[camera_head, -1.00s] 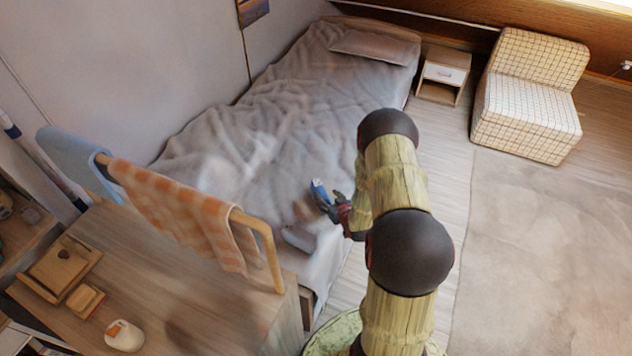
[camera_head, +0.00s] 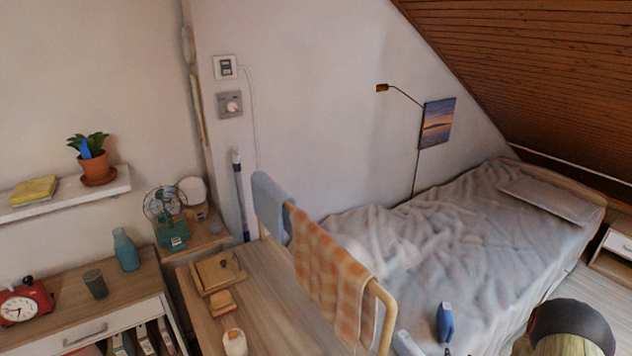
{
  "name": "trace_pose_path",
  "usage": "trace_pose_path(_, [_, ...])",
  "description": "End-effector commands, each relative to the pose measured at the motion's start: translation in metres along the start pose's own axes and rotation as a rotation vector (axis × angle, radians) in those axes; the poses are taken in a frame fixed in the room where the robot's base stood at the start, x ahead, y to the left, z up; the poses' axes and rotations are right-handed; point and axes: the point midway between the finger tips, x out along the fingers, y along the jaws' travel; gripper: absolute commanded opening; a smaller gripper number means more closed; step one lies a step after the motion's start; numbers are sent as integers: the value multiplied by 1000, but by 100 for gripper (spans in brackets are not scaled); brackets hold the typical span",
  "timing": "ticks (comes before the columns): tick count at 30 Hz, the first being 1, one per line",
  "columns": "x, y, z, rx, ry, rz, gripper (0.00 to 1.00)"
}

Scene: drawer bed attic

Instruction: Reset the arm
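My gripper (camera_head: 447,349) shows only as a small dark part at the bottom edge, over the near part of the bed. A blue object with a pale end (camera_head: 445,322) stands up from it and appears held in its fingers. The rest of the gripper is cut off by the frame. A dark, rounded joint of my arm (camera_head: 570,322) shows at the bottom right, with a yellowish link below it.
The bed (camera_head: 470,220) has rumpled grey bedding. A wooden rail with an orange checked towel (camera_head: 325,265) and a blue cloth (camera_head: 270,205) stands beside the desk (camera_head: 275,310). A nightstand (camera_head: 615,245) is at right; a fan (camera_head: 165,215) at left.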

Motion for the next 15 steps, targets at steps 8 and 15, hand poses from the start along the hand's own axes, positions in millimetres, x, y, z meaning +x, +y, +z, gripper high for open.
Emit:
trace_pose_path(8, [-2,2,32,2,-120,9,48])
trace_pose_path(15, [-22,2,90,26,-324,28,48])
